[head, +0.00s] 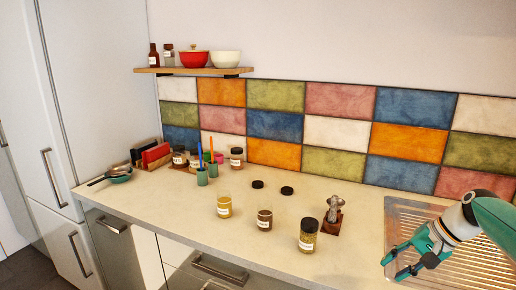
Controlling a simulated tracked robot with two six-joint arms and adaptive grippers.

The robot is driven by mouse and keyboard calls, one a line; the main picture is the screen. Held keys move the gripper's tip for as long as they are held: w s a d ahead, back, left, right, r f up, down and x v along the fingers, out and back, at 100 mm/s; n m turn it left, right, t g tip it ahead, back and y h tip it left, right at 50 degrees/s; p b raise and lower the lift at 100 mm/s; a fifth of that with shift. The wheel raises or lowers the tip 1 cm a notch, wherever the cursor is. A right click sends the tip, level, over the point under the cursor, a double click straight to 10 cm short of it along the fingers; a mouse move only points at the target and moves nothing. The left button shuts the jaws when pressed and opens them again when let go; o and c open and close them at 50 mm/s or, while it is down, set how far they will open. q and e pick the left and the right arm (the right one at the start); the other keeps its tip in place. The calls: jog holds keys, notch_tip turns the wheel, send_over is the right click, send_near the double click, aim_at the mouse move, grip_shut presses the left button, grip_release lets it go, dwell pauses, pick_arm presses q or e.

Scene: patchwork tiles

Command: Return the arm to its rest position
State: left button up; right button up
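My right gripper (393,269) is at the right of the head view, over the metal drainboard of the sink. My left arm and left gripper are not in the view.
A dark-lidded jar (308,236) stands on the counter (165,209) left of my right gripper. Two open jars (224,207) (265,220) stand farther left, with two dark lids (257,184) (287,190) behind. A metal shaker on a wooden block (331,223) is near the drainboard (403,211).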

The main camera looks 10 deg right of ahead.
jog(key=s+a+f+n+g+y, duration=0.1)
jog(key=s+a+f+g, duration=0.2)
jog(key=a+f, duration=0.65)
jog(key=s+a+f+n+g, duration=0.15)
jog(key=s+a+f, duration=0.4)
jog(key=f, duration=0.75)
jog(key=s+a+f+n+h, duration=0.1)
jog(key=s+a+f+n, duration=0.1)
jog(key=s+a+f, duration=0.3)
jog(key=s+a+f+n+t+h, duration=0.1)
jog(key=s+a+f, duration=0.4)
jog(key=s+f, duration=0.5)
jog(key=shift+s+a+n, duration=0.15)
jog(key=shift+a+n, duration=0.15)
jog(key=shift+n, duration=0.55)
jog(key=shift+t, duration=0.25)
